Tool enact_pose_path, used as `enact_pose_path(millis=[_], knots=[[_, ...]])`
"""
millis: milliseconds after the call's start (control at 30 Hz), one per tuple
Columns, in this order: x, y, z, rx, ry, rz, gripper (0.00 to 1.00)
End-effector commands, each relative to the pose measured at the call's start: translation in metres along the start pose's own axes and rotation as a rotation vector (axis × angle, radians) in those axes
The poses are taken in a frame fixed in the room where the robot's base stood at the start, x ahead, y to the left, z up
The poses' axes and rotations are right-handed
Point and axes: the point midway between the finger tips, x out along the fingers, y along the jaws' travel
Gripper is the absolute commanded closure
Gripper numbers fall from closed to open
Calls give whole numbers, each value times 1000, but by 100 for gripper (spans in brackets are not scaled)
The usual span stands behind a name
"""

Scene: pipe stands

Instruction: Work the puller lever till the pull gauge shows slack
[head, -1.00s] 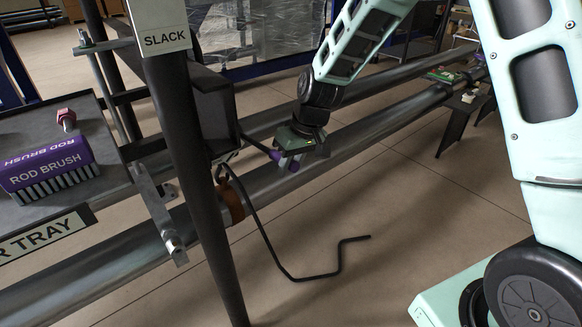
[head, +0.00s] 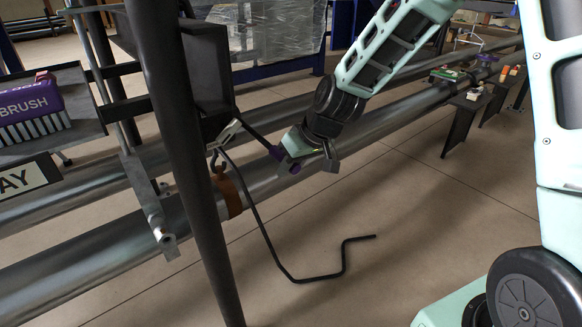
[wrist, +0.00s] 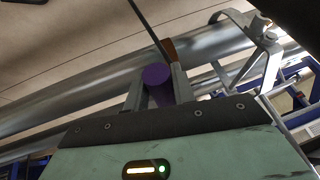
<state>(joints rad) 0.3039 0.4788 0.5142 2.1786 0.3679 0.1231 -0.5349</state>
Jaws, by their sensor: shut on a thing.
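My gripper (head: 291,160) is shut on the purple grip at the end of the puller lever (head: 256,139), a dark rod running down right from beside a dark box. In the wrist view the purple grip (wrist: 157,84) sits between my two fingers. A silver hooked fitting (head: 226,133) is beside the box, above a brown strap (head: 231,192) around the near pipe. No gauge face or reading is visible in either view now.
A dark post (head: 185,140) stands in front of the pipes (head: 100,265). A tray with a purple rod brush (head: 32,108) is at left. A bent black rod (head: 300,281) hangs over clear floor. Pipe stands (head: 461,120) are at right.

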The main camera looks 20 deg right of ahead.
Motion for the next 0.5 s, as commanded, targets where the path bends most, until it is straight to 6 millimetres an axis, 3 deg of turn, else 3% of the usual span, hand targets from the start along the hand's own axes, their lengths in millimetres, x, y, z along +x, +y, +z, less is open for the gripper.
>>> enact_pose_path(millis=[67, 100, 167, 500], knots=[[-1, 0, -2, -2, 5, 1, 100], [-1, 0, -2, -2, 5, 1, 72], [-1, 0, -2, -2, 5, 1, 55], [-3, 0, -1, -1, 1, 0, 53]])
